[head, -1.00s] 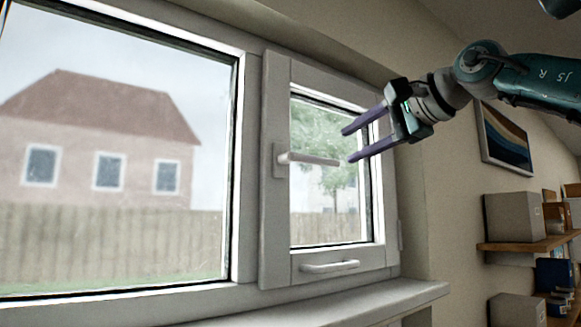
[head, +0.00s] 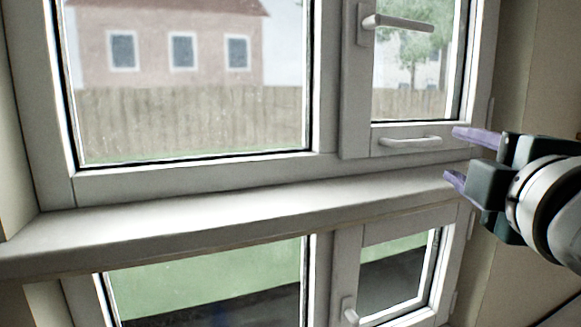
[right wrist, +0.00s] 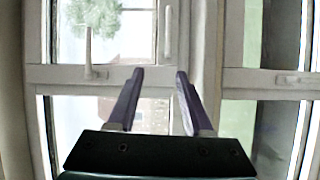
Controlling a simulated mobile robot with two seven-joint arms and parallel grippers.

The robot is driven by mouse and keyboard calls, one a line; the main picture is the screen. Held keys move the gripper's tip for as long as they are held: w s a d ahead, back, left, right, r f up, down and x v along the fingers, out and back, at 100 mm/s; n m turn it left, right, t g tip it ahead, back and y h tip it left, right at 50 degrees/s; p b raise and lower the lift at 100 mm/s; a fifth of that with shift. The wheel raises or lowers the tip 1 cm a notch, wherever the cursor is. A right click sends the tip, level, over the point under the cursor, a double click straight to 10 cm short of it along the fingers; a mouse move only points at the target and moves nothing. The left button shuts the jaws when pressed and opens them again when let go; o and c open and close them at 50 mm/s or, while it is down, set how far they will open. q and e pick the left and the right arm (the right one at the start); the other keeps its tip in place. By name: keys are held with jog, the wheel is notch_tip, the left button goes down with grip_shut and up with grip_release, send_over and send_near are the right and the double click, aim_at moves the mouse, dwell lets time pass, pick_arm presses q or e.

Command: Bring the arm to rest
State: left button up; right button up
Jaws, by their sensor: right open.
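My right gripper (head: 455,155) is at the right of the head view, with two purple fingers spread apart and nothing between them. Its fingertips point left, in front of the lower right corner of the small window sash (head: 355,90). In the right wrist view, which looks turned on its side, the open fingers (right wrist: 160,75) show with the window behind them. My left gripper is in neither view.
The sash has a lever handle (head: 400,22) lying level and a pull bar (head: 410,141) below it. A pale sill (head: 230,205) juts out underneath. A lower window with its own small handle (head: 349,312) is below the sill. Wall (head: 545,80) is at right.

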jog(key=s+d+f+m+g, duration=0.2)
jog(key=s+f+m+g, duration=0.45)
jog(key=s+f, duration=0.4)
jog(key=s+a+f+m+g, duration=0.1)
jog(key=s+f+m+g, duration=0.1)
jog(key=s, duration=0.4)
jog(key=s+a+f+m+g+y+p, duration=0.1)
jog(key=s+f+m+g, duration=0.2)
jog(key=s, duration=0.3)
jog(key=s+a+f+m+g+y, duration=0.1)
jog(key=s+f+m+g, duration=0.1)
jog(key=s, duration=0.4)
notch_tip(320, 180, down, 3)
jog(key=shift+s+r+g, duration=0.2)
jog(key=shift+g, duration=0.25)
jog(key=shift+m, duration=0.25)
jog(key=shift+c, duration=0.2)
